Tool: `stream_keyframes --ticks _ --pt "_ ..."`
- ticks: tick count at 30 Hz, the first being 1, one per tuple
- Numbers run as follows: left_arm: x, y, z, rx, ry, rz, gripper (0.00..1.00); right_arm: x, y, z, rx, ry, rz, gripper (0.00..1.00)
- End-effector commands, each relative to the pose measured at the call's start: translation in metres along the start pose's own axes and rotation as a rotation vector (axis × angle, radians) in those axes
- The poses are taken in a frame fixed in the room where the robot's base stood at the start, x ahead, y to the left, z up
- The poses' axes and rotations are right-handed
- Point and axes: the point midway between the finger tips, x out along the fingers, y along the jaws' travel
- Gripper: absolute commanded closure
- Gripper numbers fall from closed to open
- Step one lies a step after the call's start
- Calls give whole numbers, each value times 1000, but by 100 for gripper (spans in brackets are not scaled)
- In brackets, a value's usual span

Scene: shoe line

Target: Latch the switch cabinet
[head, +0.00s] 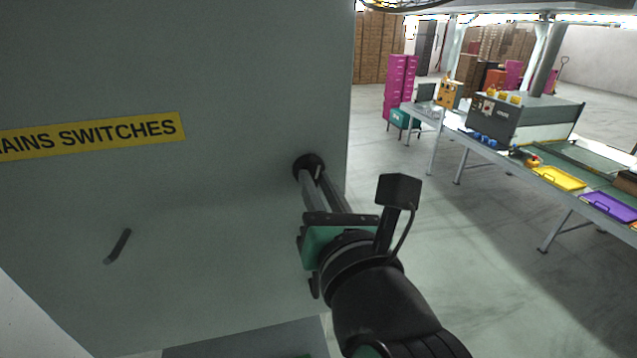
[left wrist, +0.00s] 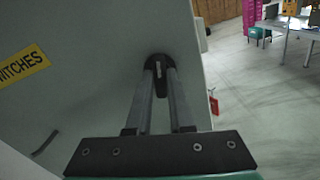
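The switch cabinet's grey door (head: 230,70) fills the left of the head view and carries a yellow label (head: 100,136) ending in "SWITCHES". A black latch handle (head: 308,163) sits near the door's right edge; it also shows in the left wrist view (left wrist: 160,68). My left gripper (head: 311,180) reaches it from below right. In the left wrist view its two fingers (left wrist: 160,85) lie on either side of the handle, with little or no gap. The fingertips are partly hidden by the handle. My right gripper is in neither view.
A short dark bar (head: 117,246) is on the door's lower left. A red tag-like object (left wrist: 213,105) shows beyond the door edge. Open floor lies between.

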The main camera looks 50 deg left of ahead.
Motion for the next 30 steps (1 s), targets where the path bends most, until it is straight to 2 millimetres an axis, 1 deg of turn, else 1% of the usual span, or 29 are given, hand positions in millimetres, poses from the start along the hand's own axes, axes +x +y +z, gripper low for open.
stream_keyframes --ticks 8,11,16,18,25,26,27,30 --pt "0 0 0 -2 0 0 100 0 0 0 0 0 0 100" --pt "0 0 -3 -60 0 1 100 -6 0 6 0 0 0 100" --pt "0 0 -3 -231 -1 1 100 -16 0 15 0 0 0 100" --pt "0 1 -1 -256 0 1 100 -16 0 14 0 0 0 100" --pt "0 1 0 -257 0 1 100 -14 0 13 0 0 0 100" --pt "0 1 0 -257 0 1 75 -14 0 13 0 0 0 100" --pt "0 1 0 -256 0 1 67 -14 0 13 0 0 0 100" --pt "0 1 0 -256 0 1 50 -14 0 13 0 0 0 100"
